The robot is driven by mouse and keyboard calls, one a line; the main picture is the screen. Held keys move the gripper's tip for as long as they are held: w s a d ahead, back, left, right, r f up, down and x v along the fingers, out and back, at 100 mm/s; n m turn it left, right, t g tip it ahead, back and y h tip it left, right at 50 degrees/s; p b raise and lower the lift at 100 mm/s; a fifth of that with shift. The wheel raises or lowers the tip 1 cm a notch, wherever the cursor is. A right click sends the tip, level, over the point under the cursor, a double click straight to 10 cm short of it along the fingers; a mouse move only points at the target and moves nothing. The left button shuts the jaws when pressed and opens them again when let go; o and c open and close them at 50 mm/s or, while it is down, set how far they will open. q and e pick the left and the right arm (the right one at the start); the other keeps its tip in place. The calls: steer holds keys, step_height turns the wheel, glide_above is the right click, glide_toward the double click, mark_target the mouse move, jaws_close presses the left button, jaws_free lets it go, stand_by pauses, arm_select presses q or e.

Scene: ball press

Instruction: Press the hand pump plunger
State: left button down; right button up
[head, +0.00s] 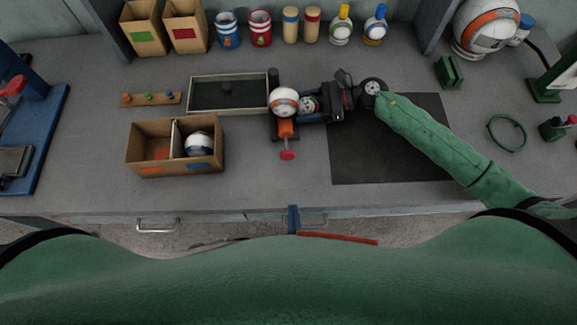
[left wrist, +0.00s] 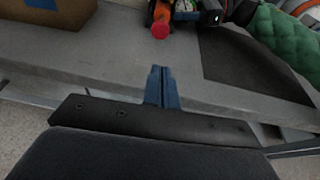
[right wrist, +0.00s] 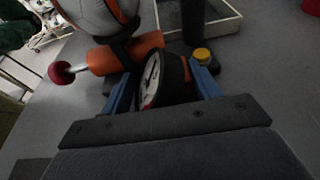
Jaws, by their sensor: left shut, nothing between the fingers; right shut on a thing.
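The hand pump (head: 286,129) has an orange barrel and a red plunger knob (head: 287,155) pointing toward the front edge. A white, grey and orange ball (head: 284,101) sits at its back end. My right gripper (head: 308,106) is shut on the round black-rimmed gauge beside the ball; the gauge (right wrist: 152,82) shows between its blue fingers in the right wrist view. The barrel (right wrist: 120,55) and knob (right wrist: 61,73) also show there. My left gripper (head: 293,218) is shut and empty at the bench's front edge, in front of the knob (left wrist: 160,31) and apart from it.
A divided cardboard box (head: 150,166) with a blue and white ball (head: 199,144) stands left of the pump. A shallow tray (head: 229,108) lies behind it. A dark mat (head: 390,155) lies right, partly under my right arm. Bench between knob and front edge is clear.

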arm_select(q)
steer(key=shift+s+a, duration=0.1)
steer(key=shift+s, duration=0.2)
steer(key=shift+w, duration=0.1)
steer(key=x, duration=0.8)
steer(key=r+x, duration=0.1)
steer(key=x, duration=0.3)
steer(key=shift+w+f, duration=0.1)
steer(key=shift+w, duration=0.85)
steer(key=w, duration=0.5)
steer(key=shift+w+a, duration=0.1)
steer(key=shift+w, duration=0.05)
